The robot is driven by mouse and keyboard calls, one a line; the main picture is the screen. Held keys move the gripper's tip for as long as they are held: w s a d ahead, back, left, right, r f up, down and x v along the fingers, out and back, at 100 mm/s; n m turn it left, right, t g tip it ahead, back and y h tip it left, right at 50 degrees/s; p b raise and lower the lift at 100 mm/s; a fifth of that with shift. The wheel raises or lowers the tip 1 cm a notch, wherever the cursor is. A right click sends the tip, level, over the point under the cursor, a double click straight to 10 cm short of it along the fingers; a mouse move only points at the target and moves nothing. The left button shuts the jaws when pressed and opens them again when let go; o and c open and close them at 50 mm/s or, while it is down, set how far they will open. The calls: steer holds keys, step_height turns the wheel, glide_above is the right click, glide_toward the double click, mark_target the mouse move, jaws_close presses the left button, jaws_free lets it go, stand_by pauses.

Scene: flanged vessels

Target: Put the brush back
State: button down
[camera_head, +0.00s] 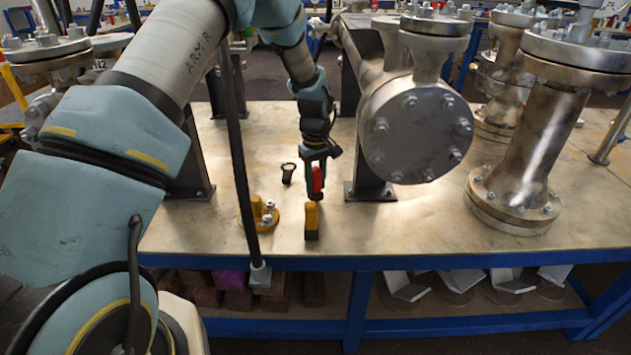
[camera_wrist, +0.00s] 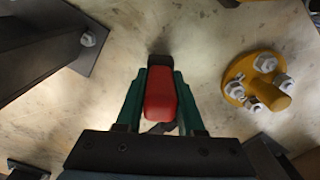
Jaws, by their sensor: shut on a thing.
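My gripper (camera_head: 318,178) points down above the front of the workbench. It is shut on a red piece (camera_head: 318,180), which I take to be the brush's handle. In the wrist view the red piece (camera_wrist: 160,95) lies between my green fingers (camera_wrist: 160,98), with a dark patch at its far end. A yellow upright piece with a dark base (camera_head: 311,218) shows just below the red one in the head view. I cannot tell whether the two are joined. Any bristles are not clearly visible.
A yellow round flange with bolts (camera_head: 262,213) sits left of my gripper and shows in the wrist view (camera_wrist: 258,80). A dark ring-shaped item (camera_head: 287,172) lies behind it. A large horizontal vessel (camera_head: 415,125) and flanged pipe (camera_head: 525,150) stand right. Bare bench (camera_head: 390,230) lies in front.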

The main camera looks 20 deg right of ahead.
mark_target(316, 168)
steer(key=shift+f+b, duration=0.3)
steer(key=shift+f, duration=0.25)
steer(key=shift+c, duration=2.2)
jaws_free()
steer(key=shift+o, duration=0.2)
steer(key=o, duration=0.4)
steer(key=shift+r+p, duration=2.45)
steer(key=shift+r, duration=1.1)
